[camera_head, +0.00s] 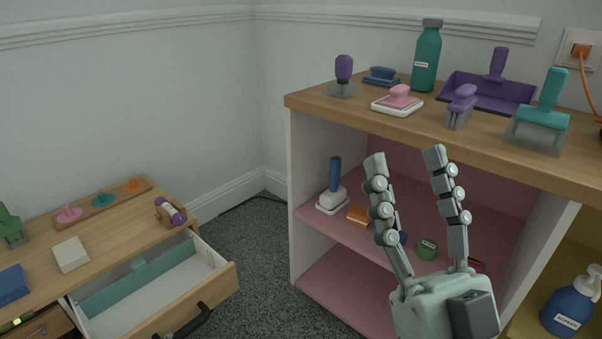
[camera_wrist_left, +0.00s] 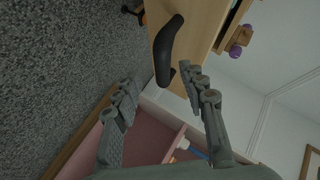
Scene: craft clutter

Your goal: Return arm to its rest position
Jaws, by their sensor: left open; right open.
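My right gripper (camera_head: 405,157) is open and empty, its fingers pointing up in front of the pink-lined shelf unit (camera_head: 290,180). No object lies between its fingers. My left gripper (camera_wrist_left: 156,82) is out of the head view. In the left wrist view it is open, with its fingers spread towards the black drawer handle (camera_wrist_left: 168,45). The handle lies beyond and between the fingertips; I cannot tell how large the gap is. The handle also shows at the bottom of the head view (camera_head: 187,322), on the pulled-out drawer (camera_head: 224,283).
The wooden desk (camera_head: 115,239) at left holds stamps, blocks and a purple roller (camera_head: 171,211). The shelf top (camera_head: 330,104) carries a teal bottle (camera_head: 426,60), a purple dustpan (camera_head: 488,92) and brushes. A blue pump bottle (camera_head: 571,305) stands at right. Carpet (camera_head: 250,240) is clear between the furniture.

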